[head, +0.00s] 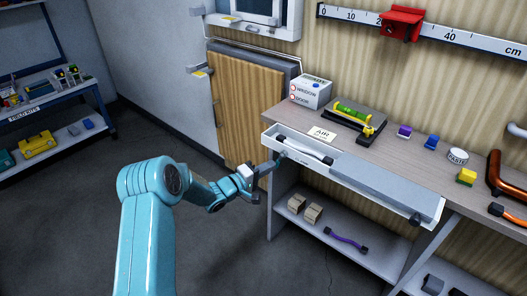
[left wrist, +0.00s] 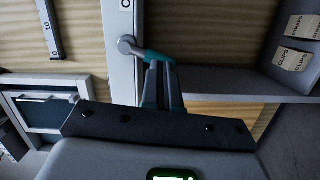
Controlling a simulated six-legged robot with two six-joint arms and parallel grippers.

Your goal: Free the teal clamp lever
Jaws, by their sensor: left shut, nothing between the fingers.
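The teal clamp lever (head: 281,155) is a small piece at the left end of the pale tray (head: 345,172) along the bench's front edge. In the left wrist view the lever (left wrist: 152,55) runs from a grey round pivot (left wrist: 127,45) toward my fingertips. My left gripper (head: 270,166) reaches in from the left, just in front of the lever. In the left wrist view its fingers (left wrist: 160,68) are together, with nothing held, and their tips overlap the lever's end. I cannot tell whether they touch it. My right gripper is not in view.
A dark-handled bar (head: 305,150) lies in the tray. The AIR card (head: 322,133), a spirit level (head: 352,112) and small blocks stand behind on the bench. The floor at left is clear.

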